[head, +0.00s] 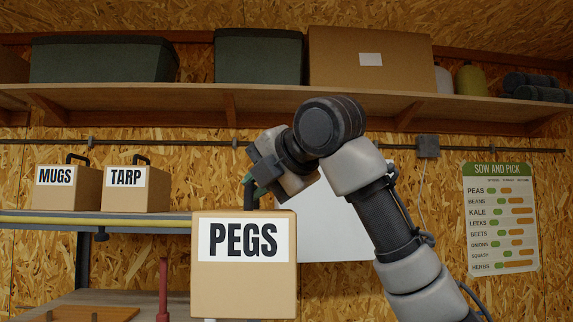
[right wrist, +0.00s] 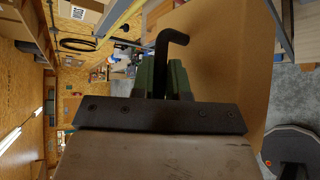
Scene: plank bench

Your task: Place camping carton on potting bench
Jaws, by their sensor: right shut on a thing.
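A tan carton (head: 245,300) with a white PEGS label hangs upright in the middle of the head view. My right gripper (head: 257,190) is above it, shut on its black handle. In the right wrist view the green fingers (right wrist: 165,80) are closed around the black handle (right wrist: 165,52), with the carton's tan side (right wrist: 228,65) behind. Two similar cartons, MUGS (head: 66,188) and TARP (head: 137,190), stand on a shelf at the left. A bench surface (head: 75,299) shows low at the left, partly cut off; I cannot tell if it is the potting bench. My left gripper is not in view.
The shelf (head: 160,222) with the two cartons ends behind the PEGS carton. A red upright post (head: 163,290) and a brown board (head: 95,314) are on the lower surface. A high shelf (head: 270,97) holds green bins and a large box (head: 370,60). A planting chart (head: 500,218) hangs right.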

